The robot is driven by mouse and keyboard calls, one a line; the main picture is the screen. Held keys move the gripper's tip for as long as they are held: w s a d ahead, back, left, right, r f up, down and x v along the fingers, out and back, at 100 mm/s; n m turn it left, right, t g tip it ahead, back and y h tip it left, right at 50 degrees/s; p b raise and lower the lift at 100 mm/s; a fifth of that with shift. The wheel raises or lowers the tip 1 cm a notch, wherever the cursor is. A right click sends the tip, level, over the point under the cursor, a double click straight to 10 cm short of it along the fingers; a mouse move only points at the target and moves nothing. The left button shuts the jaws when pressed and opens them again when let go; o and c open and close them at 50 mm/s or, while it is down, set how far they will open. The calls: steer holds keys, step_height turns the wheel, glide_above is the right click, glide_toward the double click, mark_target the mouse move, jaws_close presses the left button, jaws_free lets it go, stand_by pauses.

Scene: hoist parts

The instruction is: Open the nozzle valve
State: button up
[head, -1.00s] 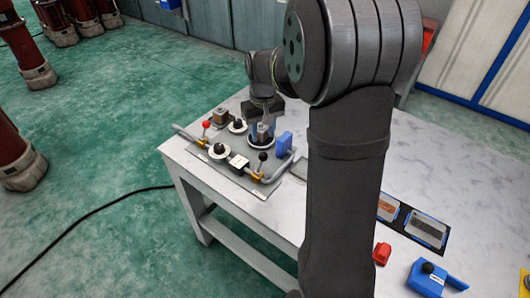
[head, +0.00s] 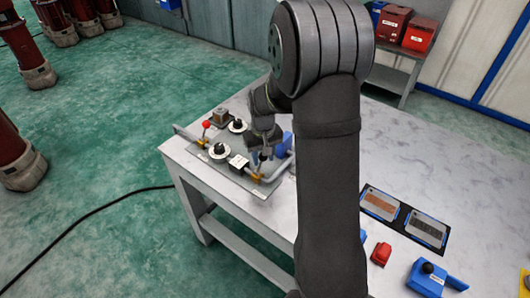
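A grey panel (head: 228,173) with pipes and valves lies at the left end of the table. A brass valve with a red-knobbed lever (head: 207,125) is at its left. Another brass valve (head: 256,177) sits at its front right, with a dark lever standing up close to my gripper. I cannot read which one is labelled as the nozzle valve. My gripper (head: 264,149) points down over the right part of the panel, just at or above that dark lever. The fingers are small and dark, so I cannot tell whether they are open or touch the lever.
Two round gauges or knobs (head: 218,151) and a square block (head: 220,115) stand on the panel. A blue block (head: 286,142) is right beside my gripper. A red part (head: 381,254) and a blue part (head: 428,275) lie at the table's front right.

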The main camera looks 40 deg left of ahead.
mark_target(257, 173)
steer(key=shift+s, duration=0.1)
stand_by(0.3)
steer(key=shift+s+r, duration=0.25)
steer(key=shift+s, duration=0.6)
steer(key=shift+s+r, duration=0.2)
steer(key=shift+s, duration=0.8)
steer(key=shift+s+f, duration=0.25)
steer(key=shift+s, duration=0.7)
steer(key=shift+o, duration=0.6)
step_height(257, 173, up, 8)
steer(key=shift+w, duration=0.2)
